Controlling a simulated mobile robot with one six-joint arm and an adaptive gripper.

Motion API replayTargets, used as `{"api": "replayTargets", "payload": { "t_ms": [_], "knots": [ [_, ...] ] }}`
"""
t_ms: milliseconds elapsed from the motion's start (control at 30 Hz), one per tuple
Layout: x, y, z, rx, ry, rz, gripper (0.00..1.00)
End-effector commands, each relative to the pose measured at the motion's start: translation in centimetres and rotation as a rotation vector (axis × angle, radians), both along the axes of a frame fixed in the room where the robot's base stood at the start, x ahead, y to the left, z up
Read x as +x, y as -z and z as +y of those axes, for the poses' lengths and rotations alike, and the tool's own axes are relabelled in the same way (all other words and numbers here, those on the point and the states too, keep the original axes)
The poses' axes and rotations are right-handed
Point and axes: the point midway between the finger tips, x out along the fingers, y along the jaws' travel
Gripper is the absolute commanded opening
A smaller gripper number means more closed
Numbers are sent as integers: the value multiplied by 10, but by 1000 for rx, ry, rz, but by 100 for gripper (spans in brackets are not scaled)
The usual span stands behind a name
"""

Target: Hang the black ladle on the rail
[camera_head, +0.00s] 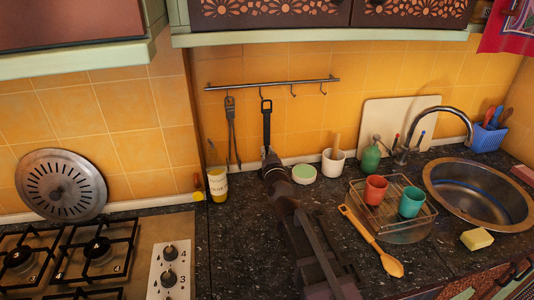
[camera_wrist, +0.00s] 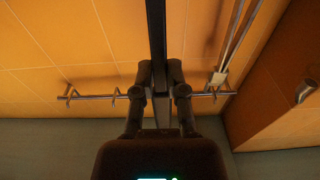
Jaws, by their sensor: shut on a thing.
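The metal rail (camera_head: 285,83) runs along the yellow tiled wall, with several hooks under it; it also shows in the wrist view (camera_wrist: 85,97). The black ladle (camera_head: 266,125) is upright in front of the wall, its looped handle end just below the rail at a hook. I cannot tell whether the loop is around the hook or only in front of it. My gripper (camera_head: 268,158) is below, shut on the ladle's handle, which also shows in the wrist view (camera_wrist: 156,30). The ladle's lower end is hidden by my gripper and arm.
Tongs (camera_head: 230,130) hang left of the ladle. A rack with cups (camera_head: 393,222) and a wooden spoon (camera_head: 370,238) lie to the right.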

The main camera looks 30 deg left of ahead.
Motion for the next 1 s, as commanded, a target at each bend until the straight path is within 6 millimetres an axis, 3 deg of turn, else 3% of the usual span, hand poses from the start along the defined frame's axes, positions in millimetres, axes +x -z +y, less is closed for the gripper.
{"api": "replayTargets", "payload": {
  "t_ms": [1000],
  "knots": [
    [32,4,29,0,-2,0,0]
  ]
}}
